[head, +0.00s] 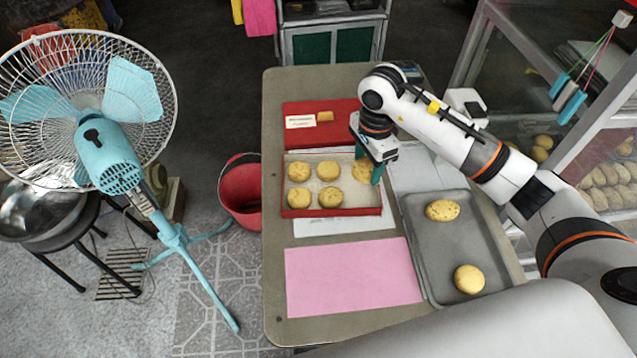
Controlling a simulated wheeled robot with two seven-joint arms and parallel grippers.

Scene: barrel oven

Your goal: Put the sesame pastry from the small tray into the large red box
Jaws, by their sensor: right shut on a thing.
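The large red box (332,212) lies open on the table with a pale lining and several round golden pastries inside. My right gripper (374,172) reaches down over the box's back right corner, its teal fingers shut on a round golden pastry (361,170). The fingers partly cover this pastry; I cannot tell whether it touches the box floor, and its topping is too small to make out. The grey tray (443,250) at right holds a speckled oval pastry (442,210) at its middle and a plain round pastry (469,279) near its front. My left gripper is not in view.
A red lid or box (345,133) with a label lies behind the open box. A pink sheet (350,275) lies flat in front. A glass display case (530,110) stands at right. A teal fan (105,150) and red bucket (240,190) stand left of the table.

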